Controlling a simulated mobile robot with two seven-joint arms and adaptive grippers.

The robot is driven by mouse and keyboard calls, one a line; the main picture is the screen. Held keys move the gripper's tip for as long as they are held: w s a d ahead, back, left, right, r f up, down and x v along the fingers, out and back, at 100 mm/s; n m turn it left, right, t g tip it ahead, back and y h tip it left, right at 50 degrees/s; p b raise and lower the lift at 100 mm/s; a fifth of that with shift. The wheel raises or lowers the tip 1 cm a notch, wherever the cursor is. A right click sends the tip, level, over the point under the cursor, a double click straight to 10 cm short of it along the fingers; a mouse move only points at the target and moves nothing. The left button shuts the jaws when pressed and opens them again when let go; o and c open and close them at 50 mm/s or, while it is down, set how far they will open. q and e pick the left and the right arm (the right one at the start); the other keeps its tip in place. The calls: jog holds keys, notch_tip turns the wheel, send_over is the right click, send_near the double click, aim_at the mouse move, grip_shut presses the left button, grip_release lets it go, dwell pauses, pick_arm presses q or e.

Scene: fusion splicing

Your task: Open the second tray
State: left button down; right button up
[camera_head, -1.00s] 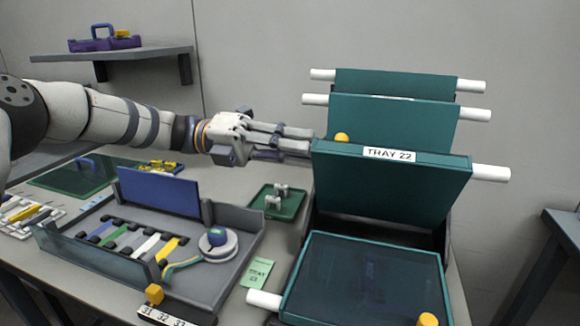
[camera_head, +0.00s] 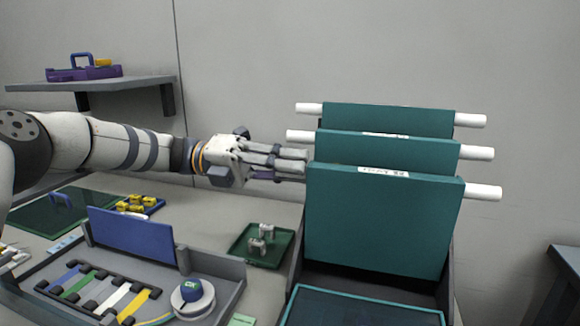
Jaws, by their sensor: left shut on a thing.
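A stack of green trays stands at the right, hinged in a dark frame. The front raised tray (camera_head: 380,225) stands nearly upright, with a label on its top edge and a white rod (camera_head: 482,191) sticking out at its right. Two more raised trays, the middle one (camera_head: 430,150) and the rear one (camera_head: 390,119), stand behind it. A lower tray (camera_head: 360,308) lies flat in front, cut off by the picture's bottom. My left gripper (camera_head: 304,164) is shut at the front raised tray's upper left edge, where its left rod is hidden by the fingers. My right gripper is out of view.
A grey work box (camera_head: 232,272) with coloured strips and a blue lid (camera_head: 130,237) stands at the lower left. A small green dish (camera_head: 283,250) with metal parts lies between it and the trays. A wall shelf (camera_head: 130,86) is above my arm.

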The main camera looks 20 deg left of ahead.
pick_arm(q)
jog(key=shift+w+a+f+t, duration=0.1)
jog(key=shift+w+t, duration=0.15)
jog(key=shift+t, duration=0.05)
jog(key=c, duration=1.6)
grip_release()
jog(key=shift+o, duration=0.6)
jog(key=shift+w+f, duration=0.15)
jog(key=shift+w, duration=0.1)
jog(key=shift+s, duration=0.1)
jog(key=a, duration=1.2)
jog(key=shift+s, duration=0.25)
